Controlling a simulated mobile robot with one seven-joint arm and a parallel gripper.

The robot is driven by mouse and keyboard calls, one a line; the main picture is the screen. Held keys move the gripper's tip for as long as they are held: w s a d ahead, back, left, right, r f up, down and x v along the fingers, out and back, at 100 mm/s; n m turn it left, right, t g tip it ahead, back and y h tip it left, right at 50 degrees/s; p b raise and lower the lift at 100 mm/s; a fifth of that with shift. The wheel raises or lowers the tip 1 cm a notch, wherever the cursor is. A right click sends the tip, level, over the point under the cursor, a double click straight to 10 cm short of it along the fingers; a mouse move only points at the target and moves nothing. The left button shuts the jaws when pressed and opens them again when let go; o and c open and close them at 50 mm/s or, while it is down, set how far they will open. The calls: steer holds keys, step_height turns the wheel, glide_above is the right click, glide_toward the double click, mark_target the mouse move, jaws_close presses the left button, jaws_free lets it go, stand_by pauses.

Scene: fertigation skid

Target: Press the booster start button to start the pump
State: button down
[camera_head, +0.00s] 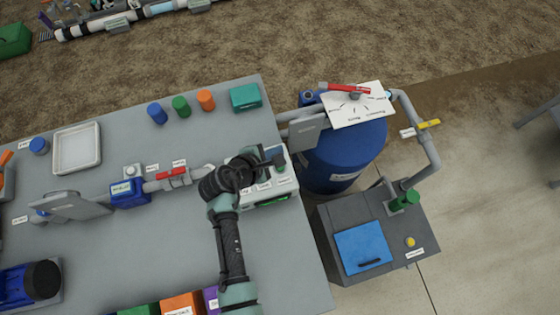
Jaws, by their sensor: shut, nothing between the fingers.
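My gripper (277,163) is shut and empty. It is over a white control box (284,190) at the right edge of the grey bench, and my arm reaches up to it from the bottom of the view. The box carries several small labels along its front and a green strip on its lower face. My wrist and gripper hide much of its top, so I cannot make out a start button there or tell whether the gripper touches the box. A yellow button-like knob (410,242) sits on a grey cabinet (376,286) at the right, beside a small unreadable label.
The bench (110,260) holds a white tray (77,147), a blue meter (129,192), a red-handled valve (172,174) and several coloured caps. A blue tank (345,155) with pipes, a dial card (357,105) and a yellow-handled valve (429,124) stands right of the bench.

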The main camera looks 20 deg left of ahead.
step_height(320, 180, down, 8)
steer(key=b, duration=0.8)
steer(key=shift+f, duration=0.35)
stand_by(1.4)
steer(key=shift+f+b, duration=0.4)
steer(key=shift+f, duration=0.4)
stand_by(0.7)
steer(key=shift+r, duration=0.1)
steer(key=shift+r+p, duration=0.7)
